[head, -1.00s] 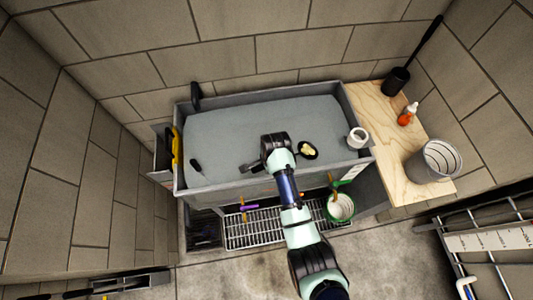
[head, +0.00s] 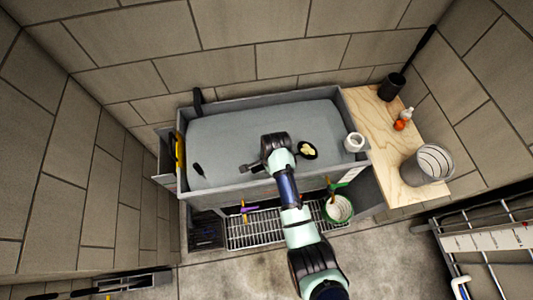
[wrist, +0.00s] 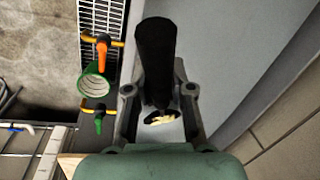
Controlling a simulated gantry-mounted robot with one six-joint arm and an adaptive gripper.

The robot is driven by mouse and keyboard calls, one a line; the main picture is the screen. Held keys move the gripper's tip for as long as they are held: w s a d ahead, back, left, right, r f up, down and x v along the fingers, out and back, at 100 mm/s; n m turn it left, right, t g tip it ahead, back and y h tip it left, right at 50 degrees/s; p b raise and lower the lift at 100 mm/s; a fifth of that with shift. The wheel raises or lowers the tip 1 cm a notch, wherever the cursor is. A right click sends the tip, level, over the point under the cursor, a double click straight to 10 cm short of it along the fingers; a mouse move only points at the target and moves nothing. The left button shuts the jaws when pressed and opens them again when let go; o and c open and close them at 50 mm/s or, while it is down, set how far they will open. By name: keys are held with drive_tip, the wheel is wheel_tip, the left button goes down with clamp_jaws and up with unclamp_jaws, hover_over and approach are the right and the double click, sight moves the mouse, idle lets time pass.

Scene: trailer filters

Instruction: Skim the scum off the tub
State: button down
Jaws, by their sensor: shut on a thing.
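The grey tub (head: 330,182) stands against the back wall, filled with a flat grey surface (head: 235,130). My gripper (head: 250,168) is over the tub's front half and shut on the black handle (wrist: 155,60) of a skimmer. The skimmer's dark head (head: 307,150) shows to the right of my wrist, with pale yellow scum (head: 306,150) in it. The scum also shows between my fingers in the wrist view (wrist: 160,118). My arm hides part of the handle. The gap between head and grey surface cannot be told.
A small dark object (head: 199,170) shows at the tub's left. A white roll-like cup (head: 354,142) is at its right edge. A wooden counter (head: 382,150) holds a bottle (head: 402,122) and a striped bucket (head: 427,165). A green-rimmed bucket (head: 338,210) hangs in front.

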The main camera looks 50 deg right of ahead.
drive_tip(key=shift+r+p, duration=4.7)
drive_tip(key=shift+r, duration=0.4)
